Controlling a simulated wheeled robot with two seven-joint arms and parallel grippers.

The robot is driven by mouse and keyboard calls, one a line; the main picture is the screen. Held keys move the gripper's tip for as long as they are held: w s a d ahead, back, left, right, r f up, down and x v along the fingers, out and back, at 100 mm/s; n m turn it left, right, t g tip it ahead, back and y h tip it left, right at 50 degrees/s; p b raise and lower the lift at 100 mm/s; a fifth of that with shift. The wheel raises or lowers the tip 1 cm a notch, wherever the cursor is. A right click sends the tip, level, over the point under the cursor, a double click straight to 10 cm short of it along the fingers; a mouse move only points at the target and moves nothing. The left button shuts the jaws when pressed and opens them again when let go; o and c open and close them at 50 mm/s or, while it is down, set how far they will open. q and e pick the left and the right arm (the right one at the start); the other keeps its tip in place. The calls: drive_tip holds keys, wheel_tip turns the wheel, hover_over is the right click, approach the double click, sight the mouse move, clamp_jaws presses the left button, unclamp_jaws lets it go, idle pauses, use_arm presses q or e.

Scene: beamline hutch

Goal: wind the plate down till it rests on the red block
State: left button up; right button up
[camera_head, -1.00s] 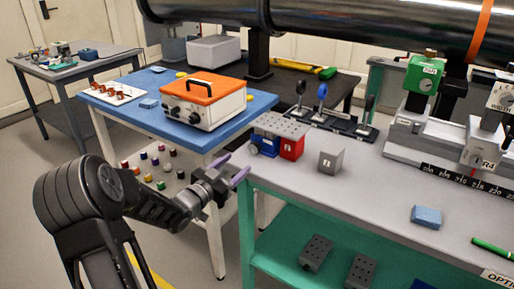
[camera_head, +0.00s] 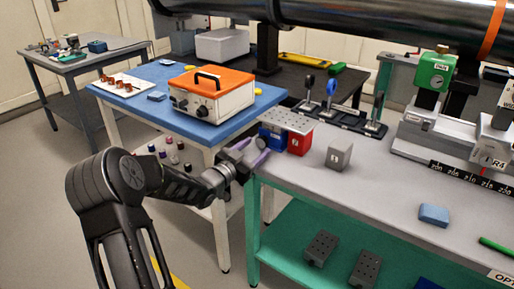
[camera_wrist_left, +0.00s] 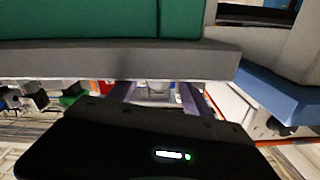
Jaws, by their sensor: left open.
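The perforated grey plate (camera_head: 287,121) sits level on top of a blue jack (camera_head: 271,138) at the left end of the grey bench. The jack's round blue knob (camera_head: 263,143) faces left. The red block (camera_head: 299,143) stands under the plate's right part; whether a thin gap lies between them I cannot tell. My left gripper (camera_head: 250,154) is open and empty, with purple fingers pointing at the knob from just left of the bench edge. In the left wrist view the fingers (camera_wrist_left: 157,97) show partly behind the dark gripper body; the knob is not clearly visible there.
A grey block (camera_head: 339,153) stands right of the red block, and a blue block (camera_head: 433,215) lies farther right. The bench edge (camera_head: 262,181) is close to my left gripper. A blue table (camera_head: 135,103) with an orange-topped box (camera_head: 209,97) stands behind.

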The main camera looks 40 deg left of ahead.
use_arm(q)
drive_tip(key=shift+w, duration=0.7)
clamp_jaws()
